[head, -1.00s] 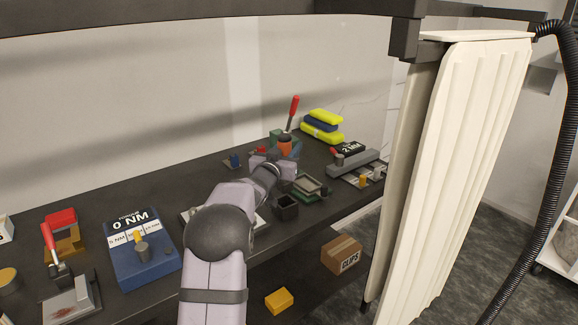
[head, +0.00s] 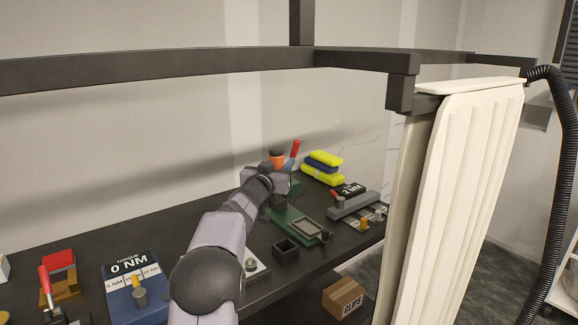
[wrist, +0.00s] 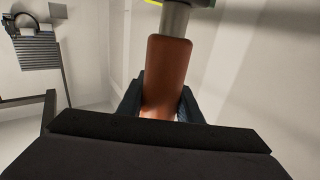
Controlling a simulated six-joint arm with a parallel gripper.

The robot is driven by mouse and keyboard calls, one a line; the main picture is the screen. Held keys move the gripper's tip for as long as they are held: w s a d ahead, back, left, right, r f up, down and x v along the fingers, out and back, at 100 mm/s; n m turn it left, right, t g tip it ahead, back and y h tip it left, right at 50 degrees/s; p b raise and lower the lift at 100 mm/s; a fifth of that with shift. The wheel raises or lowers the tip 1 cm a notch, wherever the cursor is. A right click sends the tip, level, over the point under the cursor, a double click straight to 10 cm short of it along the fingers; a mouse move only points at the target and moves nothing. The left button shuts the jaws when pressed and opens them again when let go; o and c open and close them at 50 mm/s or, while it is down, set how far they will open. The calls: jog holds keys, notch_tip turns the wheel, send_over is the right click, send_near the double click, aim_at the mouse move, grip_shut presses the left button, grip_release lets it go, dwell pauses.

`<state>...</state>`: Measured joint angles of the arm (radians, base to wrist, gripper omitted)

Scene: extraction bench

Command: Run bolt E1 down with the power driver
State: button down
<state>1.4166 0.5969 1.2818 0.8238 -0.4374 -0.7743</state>
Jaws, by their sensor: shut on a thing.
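My gripper (head: 270,178) is shut on the orange handle of what looks like the power driver (head: 277,158). It holds the driver up above the bench, in front of the back wall. In the wrist view the orange-brown handle (wrist: 168,72) sits between the dark fingers, with a grey cylinder (wrist: 175,18) beyond it. The driver's tip is hidden. I cannot make out bolt E1. A blue block (head: 135,295) reading "TORQUE 0 NM" stands at the front left, and a grey fixture (head: 352,204) by a "2 NM" sign (head: 350,190) at the right.
A black open box (head: 286,250) and a green-based tray (head: 308,230) stand right of my arm. A red-handled tool (head: 295,148) and yellow-and-blue stacked pieces (head: 322,168) are at the back. A cream panel (head: 450,200) rises beyond the bench's right end.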

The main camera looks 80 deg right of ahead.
jog(key=w+a+r+n+t+p, duration=0.1)
jog(key=w+r+t+p, duration=0.1)
jog(key=w, duration=0.6)
jog(key=w+a+r+n+t+p, duration=0.1)
jog(key=w+a+t+p, duration=0.1)
jog(key=w, duration=0.5)
jog(key=w+a+f+n+t+p, duration=0.1)
jog(key=w+a+f+p, duration=0.15)
jog(key=w, duration=0.35)
jog(key=w+a+f+n+t+p, duration=0.1)
jog(key=w+a+f+t, duration=0.15)
jog(key=w, duration=0.25)
jog(key=a+f+g+p, duration=0.2)
jog(key=a+f+g, duration=0.1)
jog(key=a+f, duration=0.4)
jog(key=s+a+r+m+g, duration=0.1)
jog(key=s+m+g, duration=0.3)
jog(key=s, duration=0.6)
jog(key=shift+a+r+g+b, duration=0.3)
jog(key=shift+a+g, duration=0.25)
jog(key=shift+a, duration=0.25)
jog(key=shift+f, duration=0.1)
